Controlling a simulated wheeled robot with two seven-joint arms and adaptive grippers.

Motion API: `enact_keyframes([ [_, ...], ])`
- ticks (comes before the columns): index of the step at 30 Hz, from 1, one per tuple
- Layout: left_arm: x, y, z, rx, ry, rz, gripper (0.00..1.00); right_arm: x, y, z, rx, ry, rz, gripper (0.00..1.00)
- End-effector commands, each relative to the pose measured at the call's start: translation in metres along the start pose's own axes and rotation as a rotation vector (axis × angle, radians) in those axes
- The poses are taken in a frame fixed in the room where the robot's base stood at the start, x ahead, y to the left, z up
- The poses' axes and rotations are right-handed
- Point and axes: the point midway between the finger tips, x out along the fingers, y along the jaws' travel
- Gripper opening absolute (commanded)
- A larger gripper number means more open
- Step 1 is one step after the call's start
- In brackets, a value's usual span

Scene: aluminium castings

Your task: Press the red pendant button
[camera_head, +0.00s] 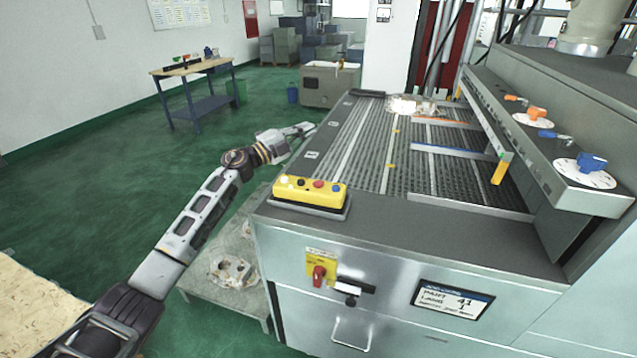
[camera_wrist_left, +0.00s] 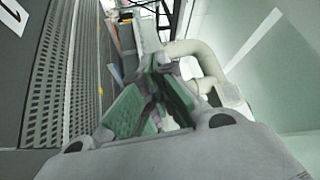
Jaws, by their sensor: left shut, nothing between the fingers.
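The yellow pendant (camera_head: 310,192) lies on the near left corner of the machine's top. Its red button (camera_head: 318,184) sits near the middle of a row, with a white button (camera_head: 284,180) at the left end and a blue one (camera_head: 336,188) at the right. My left gripper (camera_head: 308,127) is shut and empty. It is beyond the pendant, near the left edge of the machine bed, apart from the button. Its fingers also show in the left wrist view (camera_wrist_left: 158,68), where the pendant is not visible. My right gripper is not in view.
A red knob on a yellow plate (camera_head: 319,272) is on the machine's front. A slatted bed (camera_head: 372,150) with a casting (camera_head: 412,105) at its far end fills the machine top. A low table (camera_head: 215,300) with castings stands at left.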

Motion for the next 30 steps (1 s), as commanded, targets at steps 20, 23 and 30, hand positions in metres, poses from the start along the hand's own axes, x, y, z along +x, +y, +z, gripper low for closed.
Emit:
enact_keyframes([
  [20, 0.012, -0.011, -0.130, 0.351, 0.318, 0.388, 0.00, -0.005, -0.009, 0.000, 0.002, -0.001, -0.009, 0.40],
  [23, 0.008, -0.009, -0.140, 0.401, 0.333, 0.458, 0.00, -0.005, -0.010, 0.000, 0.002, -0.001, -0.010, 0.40],
  [30, -0.003, -0.007, -0.155, 0.521, 0.329, 0.627, 0.00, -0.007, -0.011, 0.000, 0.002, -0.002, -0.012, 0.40],
])
